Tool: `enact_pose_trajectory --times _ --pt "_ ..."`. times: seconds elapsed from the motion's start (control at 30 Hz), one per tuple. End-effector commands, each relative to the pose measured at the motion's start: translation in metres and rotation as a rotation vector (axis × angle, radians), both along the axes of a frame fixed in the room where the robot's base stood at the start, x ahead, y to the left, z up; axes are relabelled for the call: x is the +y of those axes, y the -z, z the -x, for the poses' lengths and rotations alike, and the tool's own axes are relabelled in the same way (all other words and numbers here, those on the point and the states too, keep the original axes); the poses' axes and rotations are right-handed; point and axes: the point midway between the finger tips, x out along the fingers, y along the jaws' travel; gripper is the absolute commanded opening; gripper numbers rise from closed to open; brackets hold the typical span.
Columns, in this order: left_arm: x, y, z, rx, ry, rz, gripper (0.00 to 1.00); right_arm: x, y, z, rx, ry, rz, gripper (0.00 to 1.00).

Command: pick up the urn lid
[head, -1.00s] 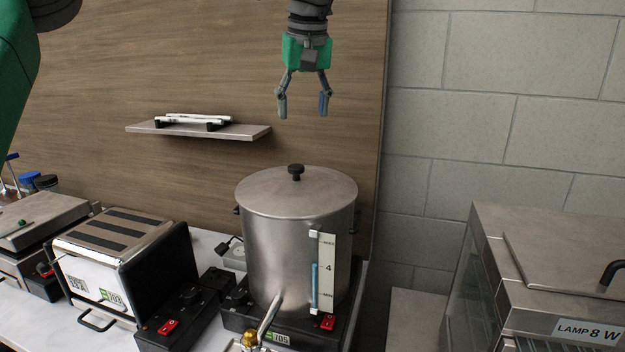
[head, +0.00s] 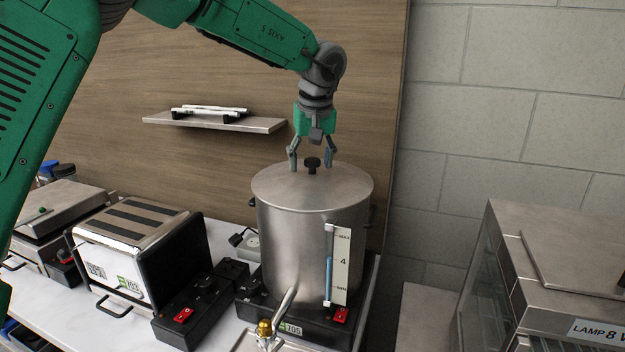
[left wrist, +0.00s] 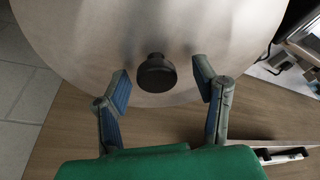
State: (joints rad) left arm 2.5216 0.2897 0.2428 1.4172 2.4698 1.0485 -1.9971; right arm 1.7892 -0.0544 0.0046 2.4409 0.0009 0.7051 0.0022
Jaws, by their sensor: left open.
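The urn lid (head: 285,188) is a round steel disc with a black knob (head: 312,164) at its middle, and it lies on top of the steel urn (head: 290,245). My left gripper (head: 312,163) is open and low over the lid, with one finger on each side of the knob in the head view. In the left wrist view the lid (left wrist: 100,45) fills the top, and the knob (left wrist: 156,74) stands between the two fingertips and a little beyond them, with gaps on both sides. No finger visibly touches the knob. My right gripper is not in view.
A wall shelf (head: 215,122) with white-handled items is behind, left of the gripper. A toaster (head: 128,240) stands left of the urn on the white counter (head: 75,300). A glass-sided steel cabinet (head: 540,250) is at the right. A tap (head: 275,325) sticks out at the urn's front.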

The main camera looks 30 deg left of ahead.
Motion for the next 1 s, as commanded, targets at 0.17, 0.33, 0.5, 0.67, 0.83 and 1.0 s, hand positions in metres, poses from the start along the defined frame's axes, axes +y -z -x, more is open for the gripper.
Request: enact_pose_trajectory --times 0.17,0.33,0.5,0.67,0.83,1.0 --pt "-0.001 0.001 0.0 -0.003 0.001 -0.002 0.55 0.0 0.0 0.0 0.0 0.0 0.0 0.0" --pt "-0.005 0.0 0.0 -0.002 0.002 -0.005 0.23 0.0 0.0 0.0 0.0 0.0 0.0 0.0" --pt "-0.003 0.0 -0.001 -0.004 0.001 -0.003 0.0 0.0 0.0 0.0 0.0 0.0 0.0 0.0" --pt "-0.002 0.0 -0.001 -0.005 0.001 0.0 0.0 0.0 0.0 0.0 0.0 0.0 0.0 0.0" --pt "-0.002 -0.011 -0.001 -0.008 0.002 0.002 0.0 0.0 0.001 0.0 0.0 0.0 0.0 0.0" --pt "-0.002 -0.044 -0.001 -0.01 0.001 0.001 0.0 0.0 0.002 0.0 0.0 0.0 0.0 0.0"
